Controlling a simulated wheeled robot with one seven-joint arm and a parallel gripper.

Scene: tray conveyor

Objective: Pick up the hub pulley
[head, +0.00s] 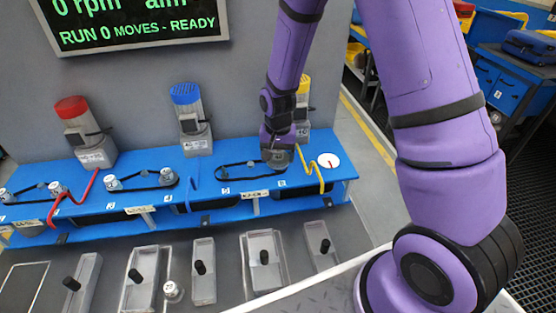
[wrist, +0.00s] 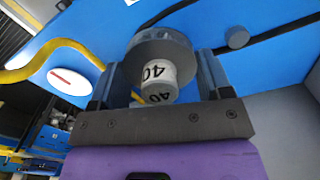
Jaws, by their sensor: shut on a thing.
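The hub pulley (wrist: 158,50) is grey with a wide round flange and a narrower hub labelled "40". It sits between the two fingers of my gripper (wrist: 158,78) in the wrist view, and my gripper is shut on it. In the head view, the pulley (head: 279,160) shows under my gripper (head: 277,150), at the right part of the blue bench (head: 224,163). I cannot tell whether it touches the bench or its shaft. Part of it is hidden by my gripper.
A black belt (head: 240,179) lies beside the pulley, and a yellow cable (head: 319,180) runs close on the right. Motors with red (head: 70,107), blue (head: 185,93) and yellow caps stand behind. Several grey trays with black pegs lie in front, with a small pulley (head: 172,291) among them.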

